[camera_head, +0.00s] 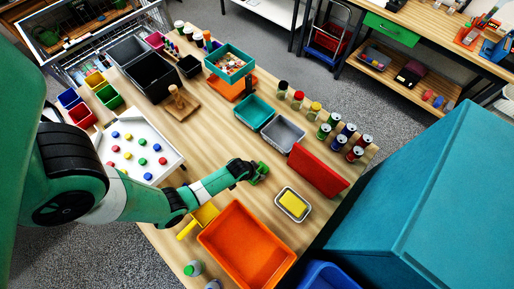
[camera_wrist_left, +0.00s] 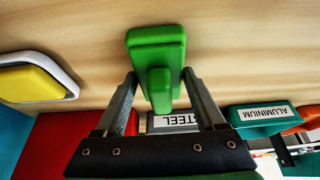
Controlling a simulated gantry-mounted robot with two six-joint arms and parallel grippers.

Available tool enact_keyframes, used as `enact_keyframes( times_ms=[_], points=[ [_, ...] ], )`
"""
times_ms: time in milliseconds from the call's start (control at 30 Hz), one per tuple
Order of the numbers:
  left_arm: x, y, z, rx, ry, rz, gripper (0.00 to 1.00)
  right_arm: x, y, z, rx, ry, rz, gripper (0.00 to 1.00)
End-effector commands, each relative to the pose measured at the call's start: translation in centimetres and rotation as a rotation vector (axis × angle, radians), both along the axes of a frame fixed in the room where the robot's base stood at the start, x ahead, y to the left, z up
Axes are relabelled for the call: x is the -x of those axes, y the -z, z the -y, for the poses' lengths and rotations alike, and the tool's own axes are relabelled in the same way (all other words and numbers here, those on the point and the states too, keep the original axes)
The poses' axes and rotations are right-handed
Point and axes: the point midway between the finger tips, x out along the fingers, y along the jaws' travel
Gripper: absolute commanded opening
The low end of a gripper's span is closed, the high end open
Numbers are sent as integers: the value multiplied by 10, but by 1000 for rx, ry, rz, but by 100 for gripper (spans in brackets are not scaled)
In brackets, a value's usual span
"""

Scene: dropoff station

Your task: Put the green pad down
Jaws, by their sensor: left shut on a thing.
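My left gripper (camera_head: 251,171) reaches over the middle of the wooden table and is shut on the green pad (camera_head: 261,173). In the left wrist view the green pad (camera_wrist_left: 155,40) has a block-shaped grip, and the two fingers of the left gripper (camera_wrist_left: 160,80) close on that grip from both sides. The pad's flat part faces the bare wood; I cannot tell whether it touches the table. My right gripper is not in view.
A yellow pad sits in a white tray (camera_head: 280,209) to the right. Bare wood (camera_head: 215,150) lies left of the gripper.

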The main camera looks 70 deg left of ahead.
Motion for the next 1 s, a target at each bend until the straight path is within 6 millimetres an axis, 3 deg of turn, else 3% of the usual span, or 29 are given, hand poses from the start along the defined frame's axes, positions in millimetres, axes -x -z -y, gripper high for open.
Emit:
enact_keyframes(
  times_ms=[200, 233, 400, 733, 867, 1000],
  points=[
    [0, 2, 0, -1, 0, 1, 27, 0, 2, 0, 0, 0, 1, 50],
    [0, 2, 0, -1, 0, 1, 73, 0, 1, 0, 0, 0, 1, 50],
    [0, 1, 0, -1, 0, 1, 100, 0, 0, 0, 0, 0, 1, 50],
    [1, -8, 1, -1, 0, 2, 100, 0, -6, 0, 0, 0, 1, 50],
    [9, -31, 6, -2, 1, 2, 100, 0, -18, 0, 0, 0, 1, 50],
    [21, -69, 13, -1, 1, 1, 100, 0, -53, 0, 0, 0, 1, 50]
  ],
)
